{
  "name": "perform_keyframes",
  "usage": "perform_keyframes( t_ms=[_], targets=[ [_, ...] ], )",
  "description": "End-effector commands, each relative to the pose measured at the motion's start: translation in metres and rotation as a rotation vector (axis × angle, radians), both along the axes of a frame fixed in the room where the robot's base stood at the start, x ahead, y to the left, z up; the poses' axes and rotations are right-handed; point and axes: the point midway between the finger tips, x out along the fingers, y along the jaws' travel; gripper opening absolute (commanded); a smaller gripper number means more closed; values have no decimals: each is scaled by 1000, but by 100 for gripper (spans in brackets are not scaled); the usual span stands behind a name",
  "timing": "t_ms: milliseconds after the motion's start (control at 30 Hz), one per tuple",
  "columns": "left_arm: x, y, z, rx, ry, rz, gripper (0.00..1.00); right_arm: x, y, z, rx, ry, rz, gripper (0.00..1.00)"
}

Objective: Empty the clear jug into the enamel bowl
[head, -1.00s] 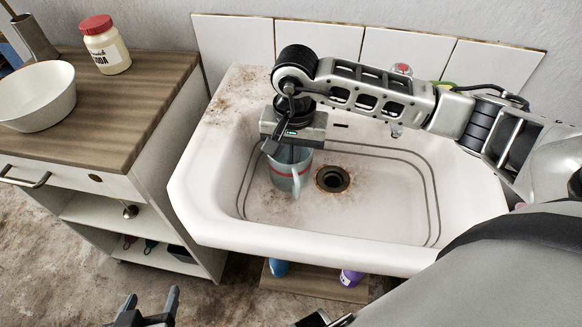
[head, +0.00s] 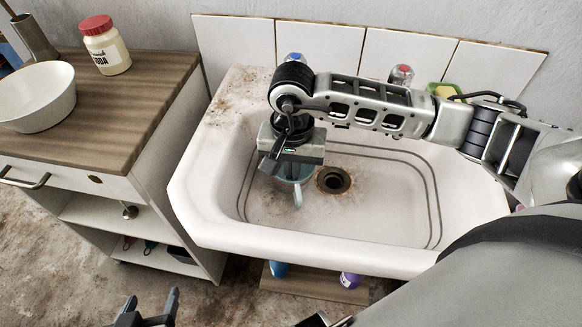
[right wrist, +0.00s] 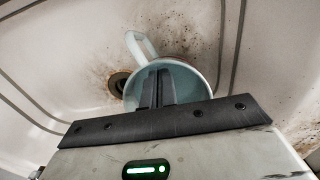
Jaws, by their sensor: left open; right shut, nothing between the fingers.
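The jug (head: 299,187), pale blue-grey with a handle and a reddish band, stands in the stone washtrough left of the drain. It also shows in the right wrist view (right wrist: 196,80), with its handle (right wrist: 140,46) toward the drain side. My right gripper (right wrist: 157,76) is shut and empty, its fingers pointing down at the jug's mouth, apparently inside the rim; its palm hides much of the jug in the head view. The white enamel bowl (head: 38,105) sits on the wooden-topped cabinet at left. My left gripper (head: 152,298) is open and empty at the bottom edge, low in front of the cabinet.
The white trough (head: 400,258) has a raised rim and a dark drain (head: 333,180). Taps (head: 401,74) and a green-and-yellow item (head: 441,90) are at its back. A red-lidded soda jar (head: 106,47) stands behind the bowl. The cabinet top's front right is clear.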

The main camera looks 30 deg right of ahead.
Motion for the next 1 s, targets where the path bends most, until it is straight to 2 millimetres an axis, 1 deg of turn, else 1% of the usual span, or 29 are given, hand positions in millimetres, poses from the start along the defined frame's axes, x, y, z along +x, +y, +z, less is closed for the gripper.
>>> perform_keyframes(
  t_ms=[33,1000],
  targets=[
    [-8,-1,-9,5,30,-6,64,0,0,1,-1,-4,-1,0],
    [-8,-1,-8,4,31,-5,64,-17,13,5,-2,-15,-5,0]
  ],
)
